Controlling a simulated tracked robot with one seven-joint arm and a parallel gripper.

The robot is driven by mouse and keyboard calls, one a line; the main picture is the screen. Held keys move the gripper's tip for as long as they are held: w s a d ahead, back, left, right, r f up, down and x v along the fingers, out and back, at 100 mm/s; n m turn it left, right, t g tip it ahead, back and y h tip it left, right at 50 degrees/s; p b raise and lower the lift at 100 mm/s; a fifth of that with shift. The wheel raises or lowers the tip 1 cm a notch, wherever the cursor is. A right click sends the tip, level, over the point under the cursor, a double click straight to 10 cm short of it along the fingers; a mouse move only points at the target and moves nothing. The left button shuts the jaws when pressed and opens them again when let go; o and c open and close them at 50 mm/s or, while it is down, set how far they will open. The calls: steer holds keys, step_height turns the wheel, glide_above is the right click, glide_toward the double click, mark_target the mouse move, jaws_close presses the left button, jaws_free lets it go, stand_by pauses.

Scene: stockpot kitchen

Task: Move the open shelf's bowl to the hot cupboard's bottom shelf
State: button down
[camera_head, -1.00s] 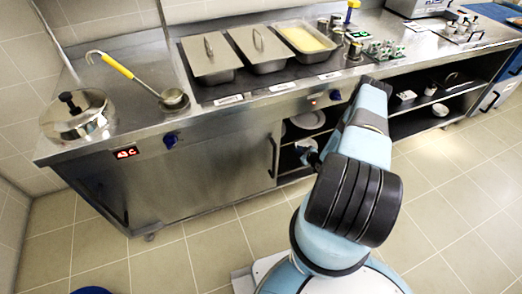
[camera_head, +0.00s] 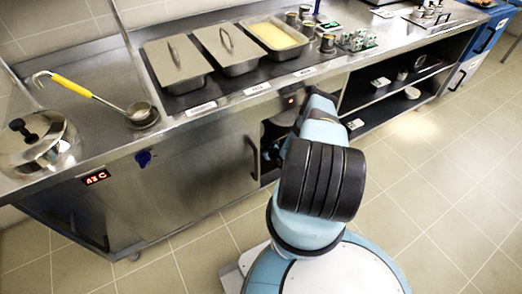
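The hot cupboard (camera_head: 190,170) is the steel front under the counter at the left, and its opening shows beside my arm. My arm reaches to this opening and covers most of it, so its shelves are hardly visible. My gripper is mostly hidden behind my own arm; only a small dark part shows at the opening's left side, and I cannot see its fingers or whether it holds anything. The open shelf (camera_head: 385,85) is the dark bay to the right. A small white bowl-like item (camera_head: 412,92) is on its lower level, and a small pale cup-like item (camera_head: 402,75) is above it.
On the counter stand lidded pans (camera_head: 176,62), an open yellow-filled pan (camera_head: 275,38), a ladle (camera_head: 85,92) and a lidded pot (camera_head: 38,140). A blue-fronted unit (camera_head: 485,38) is at the far right. The tiled floor (camera_head: 430,180) at the right is clear.

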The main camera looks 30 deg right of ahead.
step_height(320, 180, down, 3)
steer(key=shift+w+r, duration=0.1)
steer(key=shift+w, duration=0.05)
steer(key=shift+d+f, duration=0.15)
steer(key=shift+f, duration=0.15)
steer(key=c, duration=1.1)
jaws_free()
steer(key=v, duration=1.2)
